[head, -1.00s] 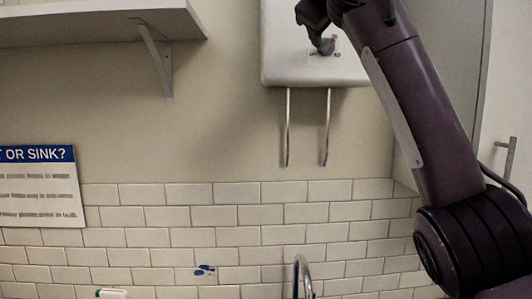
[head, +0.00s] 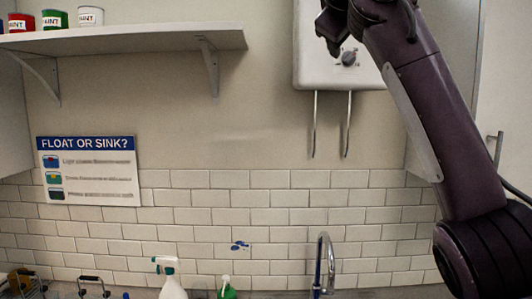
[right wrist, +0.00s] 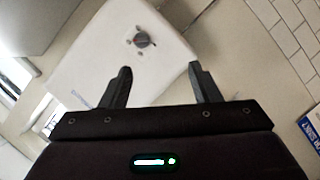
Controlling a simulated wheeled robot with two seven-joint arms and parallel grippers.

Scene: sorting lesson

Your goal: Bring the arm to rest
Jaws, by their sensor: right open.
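My right arm comes in from the right side of the head view. Its gripper (head: 332,30) is at the top, in front of a white wall heater box (head: 312,72) with a round dial (head: 348,58). In the right wrist view the two dark fingers (right wrist: 162,88) stand apart with nothing between them. The white box (right wrist: 105,50) and its dial (right wrist: 145,40) lie beyond the fingertips; I cannot tell the exact gap. My left gripper is in neither view.
A shelf (head: 120,42) with paint tins (head: 90,16) is at upper left. A "Float or sink?" poster (head: 88,190) hangs below. A tap (head: 323,262), a spray bottle (head: 170,280) and a green bottle (head: 228,292) stand along the bottom. Open wall lies between shelf and tap.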

